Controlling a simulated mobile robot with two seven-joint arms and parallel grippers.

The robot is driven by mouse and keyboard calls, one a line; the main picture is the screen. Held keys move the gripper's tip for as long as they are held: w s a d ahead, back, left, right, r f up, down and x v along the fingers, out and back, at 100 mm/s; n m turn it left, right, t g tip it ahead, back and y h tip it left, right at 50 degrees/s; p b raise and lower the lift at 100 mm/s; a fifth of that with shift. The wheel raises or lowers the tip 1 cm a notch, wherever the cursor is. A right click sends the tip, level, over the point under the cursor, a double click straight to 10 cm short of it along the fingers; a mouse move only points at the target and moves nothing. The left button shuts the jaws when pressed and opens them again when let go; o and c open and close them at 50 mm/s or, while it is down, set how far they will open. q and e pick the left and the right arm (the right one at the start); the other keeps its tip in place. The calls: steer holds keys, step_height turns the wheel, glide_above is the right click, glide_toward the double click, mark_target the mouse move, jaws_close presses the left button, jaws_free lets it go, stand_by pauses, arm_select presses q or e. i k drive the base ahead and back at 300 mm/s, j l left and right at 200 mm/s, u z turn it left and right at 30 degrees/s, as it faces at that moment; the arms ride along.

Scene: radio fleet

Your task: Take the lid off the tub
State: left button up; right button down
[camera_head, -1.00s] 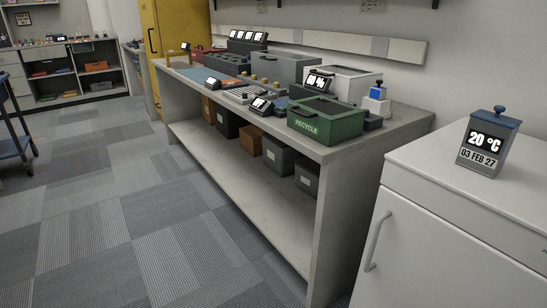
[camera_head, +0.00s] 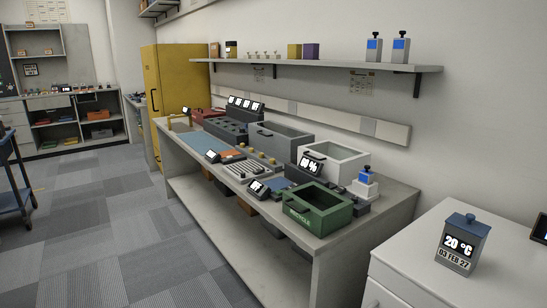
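A small grey tub (camera_head: 459,252) stands upright on the white cabinet top at the right. Its front has a dark display reading 20 °C and a label reading 03 FEB 27. A blue-grey lid (camera_head: 466,224) with a small knob sits on top of it. Neither of my grippers is in view.
The white cabinet (camera_head: 415,262) has clear room left of the tub; a dark device (camera_head: 540,229) is cut off at the right edge. The long bench (camera_head: 378,218) holds a green recycle bin (camera_head: 320,216), a white bin and several devices. A wall shelf (camera_head: 330,64) runs above it.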

mark_target(459, 251)
steer(key=z, duration=1.25)
